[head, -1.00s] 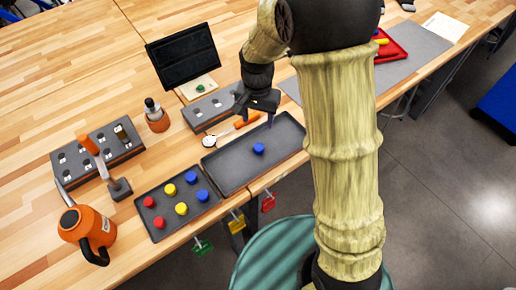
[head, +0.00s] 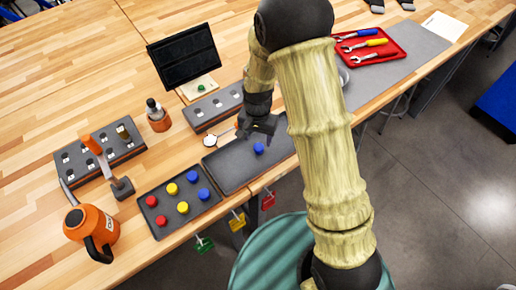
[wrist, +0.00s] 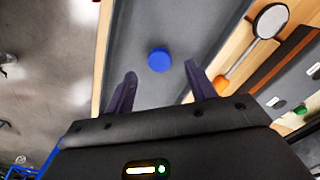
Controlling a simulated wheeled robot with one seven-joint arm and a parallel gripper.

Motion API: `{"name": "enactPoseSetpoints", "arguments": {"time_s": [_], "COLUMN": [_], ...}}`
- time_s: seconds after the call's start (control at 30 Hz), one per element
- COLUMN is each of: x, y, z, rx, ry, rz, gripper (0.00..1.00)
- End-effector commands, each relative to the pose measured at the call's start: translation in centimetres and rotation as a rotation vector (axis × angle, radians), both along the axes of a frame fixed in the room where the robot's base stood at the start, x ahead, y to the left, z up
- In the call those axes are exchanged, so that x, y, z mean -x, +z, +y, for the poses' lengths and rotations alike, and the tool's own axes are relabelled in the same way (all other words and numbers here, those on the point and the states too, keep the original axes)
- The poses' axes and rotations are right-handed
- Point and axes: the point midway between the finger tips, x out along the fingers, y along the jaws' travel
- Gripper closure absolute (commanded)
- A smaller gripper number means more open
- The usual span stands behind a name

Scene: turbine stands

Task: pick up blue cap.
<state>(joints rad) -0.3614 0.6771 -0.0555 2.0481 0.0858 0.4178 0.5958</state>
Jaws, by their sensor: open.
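A blue cap (head: 258,148) lies alone on the larger grey tray (head: 222,172). In the wrist view the blue cap (wrist: 159,60) sits on the bare tray floor, ahead of and between my two fingers. My gripper (wrist: 158,85) is open and empty. In the head view my gripper (head: 257,135) hangs over the tray close to the blue cap; the height gap is hard to tell. Two more blue caps (head: 191,176) stand in the smaller tray (head: 150,190) with red and yellow caps.
An orange kettle (head: 92,228), a hammer (head: 105,165) and a slotted grey block (head: 75,160) stand at left. A dark screen (head: 184,58) is behind. A red tray of wrenches (head: 370,48) lies at far right. Padlocks (head: 237,221) hang at the front edge.

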Motion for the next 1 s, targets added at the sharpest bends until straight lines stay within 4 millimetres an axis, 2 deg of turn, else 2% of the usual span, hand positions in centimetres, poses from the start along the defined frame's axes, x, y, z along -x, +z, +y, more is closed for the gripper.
{"name": "enactPoseSetpoints", "arguments": {"time_s": [0.4, 0.5, 1.0], "x": [0.1, 0.0, 0.0], "y": [-4.3, -4.8, -4.9], "z": [-0.3, -0.2, -0.2], "rx": [0.000, -0.001, 0.000], "ry": [0.000, 0.000, 0.000], "rz": [0.004, 0.002, 0.001], "gripper": [0.44, 0.44, 0.44]}}
